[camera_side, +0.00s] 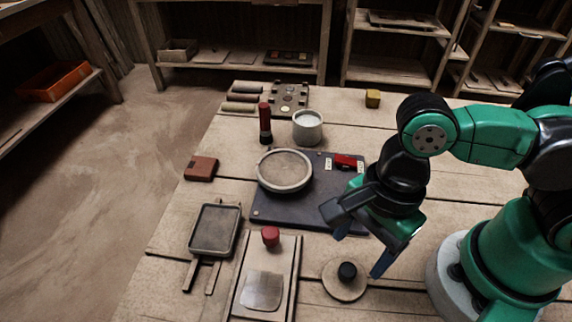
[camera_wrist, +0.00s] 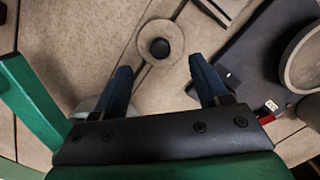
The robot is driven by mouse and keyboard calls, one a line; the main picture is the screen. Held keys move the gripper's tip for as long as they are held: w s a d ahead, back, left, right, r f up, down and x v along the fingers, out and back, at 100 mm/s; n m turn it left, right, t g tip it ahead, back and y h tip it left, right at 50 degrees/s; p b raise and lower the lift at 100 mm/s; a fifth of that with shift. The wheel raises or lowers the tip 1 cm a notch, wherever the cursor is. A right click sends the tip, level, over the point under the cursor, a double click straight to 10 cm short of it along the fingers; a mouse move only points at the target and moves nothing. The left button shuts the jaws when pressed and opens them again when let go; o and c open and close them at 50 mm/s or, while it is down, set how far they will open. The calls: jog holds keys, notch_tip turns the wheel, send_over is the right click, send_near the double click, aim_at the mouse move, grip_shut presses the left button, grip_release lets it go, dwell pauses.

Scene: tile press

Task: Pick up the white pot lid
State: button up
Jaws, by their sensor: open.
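The pot lid (camera_side: 342,290) is a round, pale beige disc with a black knob on top. It lies flat on the table near the front, right of the long board. In the wrist view the lid (camera_wrist: 160,31) is at the top centre, just beyond the fingertips. My gripper (camera_side: 357,256) is open and empty, pointing down, above the table and slightly behind the lid in the side view. In the wrist view my gripper (camera_wrist: 160,65) has its blue fingers spread to either side of the lid's near edge, with nothing between them.
A dark plate (camera_side: 268,212) with a round dish (camera_side: 284,171) and a red switch (camera_side: 345,160) lies behind the lid. A long board (camera_side: 285,285) with a red knob stands left of it. A white pot (camera_side: 307,127) stands farther back. The right back table is mostly clear.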

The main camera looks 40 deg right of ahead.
aim_at(348, 269)
jog(key=shift+a+f, duration=0.2)
jog(key=shift+f, duration=1.05)
jog(key=shift+a+f, duration=0.15)
jog(key=shift+f, duration=1.1)
grip_shut()
